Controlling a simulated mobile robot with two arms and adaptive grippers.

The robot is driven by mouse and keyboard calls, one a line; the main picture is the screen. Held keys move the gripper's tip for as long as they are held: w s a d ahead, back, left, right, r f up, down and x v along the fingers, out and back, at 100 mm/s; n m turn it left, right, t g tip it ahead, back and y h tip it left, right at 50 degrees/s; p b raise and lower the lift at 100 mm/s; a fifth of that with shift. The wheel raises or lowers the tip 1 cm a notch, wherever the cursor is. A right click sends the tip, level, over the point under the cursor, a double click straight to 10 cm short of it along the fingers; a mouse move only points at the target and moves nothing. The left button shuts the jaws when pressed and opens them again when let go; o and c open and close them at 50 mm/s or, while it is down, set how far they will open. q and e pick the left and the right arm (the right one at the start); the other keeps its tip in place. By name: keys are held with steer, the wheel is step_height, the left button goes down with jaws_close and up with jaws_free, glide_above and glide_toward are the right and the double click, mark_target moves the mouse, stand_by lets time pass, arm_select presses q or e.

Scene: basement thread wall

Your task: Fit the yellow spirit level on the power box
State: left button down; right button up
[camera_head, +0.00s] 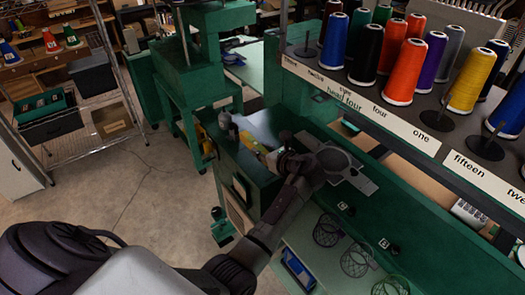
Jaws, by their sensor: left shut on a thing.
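The yellow spirit level (249,141) shows as a small yellow strip near the top of a green box-like cabinet (252,170), left of the picture's middle. My left gripper (268,157) is at the strip's right end and shut on it. The gripper's fingers are small and dark, and part of the level is hidden. I cannot tell whether the level touches the cabinet top. That cabinet may be the power box; no label on it can be read. My right gripper is not in view.
A shelf with several coloured thread cones (402,72) overhangs the right. Wire baskets (358,260) and a blue tray (297,268) lie below it. A green machine stand (195,90) is behind the cabinet. The concrete floor (130,180) at left is clear.

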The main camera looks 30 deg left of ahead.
mark_target(262, 170)
arm_select(q)
steer(key=shift+f, duration=0.5)
steer(key=f+b, duration=0.2)
steer(key=b, duration=0.1)
steer(key=shift+a+f, duration=0.25)
steer(key=shift+f+b, duration=0.25)
steer(key=shift+b, duration=0.05)
steer(key=shift+d, duration=0.1)
steer(key=shift+f+p, duration=0.3)
steer(key=shift+f, duration=0.05)
steer(key=shift+p, duration=0.5)
steer(key=shift+f, duration=0.2)
